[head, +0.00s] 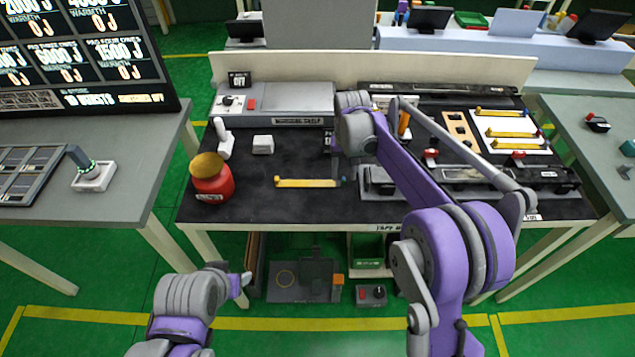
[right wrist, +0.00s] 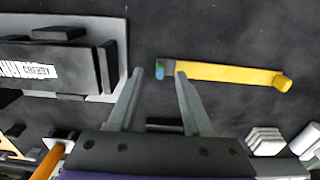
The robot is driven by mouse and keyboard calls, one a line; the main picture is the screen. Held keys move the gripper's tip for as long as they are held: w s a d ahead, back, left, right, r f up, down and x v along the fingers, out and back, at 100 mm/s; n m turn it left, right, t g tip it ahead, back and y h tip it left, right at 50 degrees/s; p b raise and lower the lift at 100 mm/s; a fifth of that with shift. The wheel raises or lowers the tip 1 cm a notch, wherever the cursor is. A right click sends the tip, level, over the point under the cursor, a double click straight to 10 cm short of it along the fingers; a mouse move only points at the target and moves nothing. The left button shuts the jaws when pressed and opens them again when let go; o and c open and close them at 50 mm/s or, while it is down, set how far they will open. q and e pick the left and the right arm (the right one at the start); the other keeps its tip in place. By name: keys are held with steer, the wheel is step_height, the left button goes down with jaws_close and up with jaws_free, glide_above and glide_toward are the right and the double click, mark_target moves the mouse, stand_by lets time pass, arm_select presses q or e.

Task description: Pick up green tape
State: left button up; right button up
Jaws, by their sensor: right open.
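A yellow strip (head: 305,183) lies flat on the black table mat; it also shows in the right wrist view (right wrist: 230,74). Its end near my right gripper has a small green and blue patch (right wrist: 161,68), which may be the green tape; I cannot tell for certain. My right gripper (right wrist: 160,76) is open and empty, with its fingertips on either side of this patch in the picture. I cannot tell its height above the mat. In the head view the right gripper (head: 338,172) is partly hidden by its arm. My left gripper (head: 241,282) hangs low in front of the table.
A red pot (head: 211,184) with a gold top stands at the table's left. A white block (head: 263,145) and a white handled device (head: 223,140) stand behind it. A grey fixture (right wrist: 105,70) lies beside the right gripper. Yellow strips (head: 510,134) lie on a white board at right.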

steer(key=shift+f, duration=0.85)
jaws_close()
steer(key=shift+r, duration=0.15)
arm_select(q)
steer(key=shift+w+r, duration=0.1)
steer(key=shift+r, duration=0.1)
arm_select(e)
step_height(320, 180, up, 10)
arm_select(q)
steer(key=shift+f, duration=0.1)
arm_select(e)
steer(key=shift+f, duration=0.25)
arm_select(q)
steer(key=shift+s+f+b, duration=0.35)
steer(key=shift+f+b, duration=0.35)
steer(key=shift+f, duration=0.25)
steer(key=shift+s+f+b, duration=0.3)
steer(key=shift+f+b, duration=0.35)
steer(key=shift+f, duration=0.25)
steer(key=shift+s+f+b, duration=0.35)
steer(key=shift+f+b, duration=0.35)
steer(key=shift+f, duration=0.25)
arm_select(e)
steer(key=shift+f, duration=4.75)
arm_select(q)
steer(key=shift+f, duration=0.1)
arm_select(e)
steer(key=shift+f, duration=0.15)
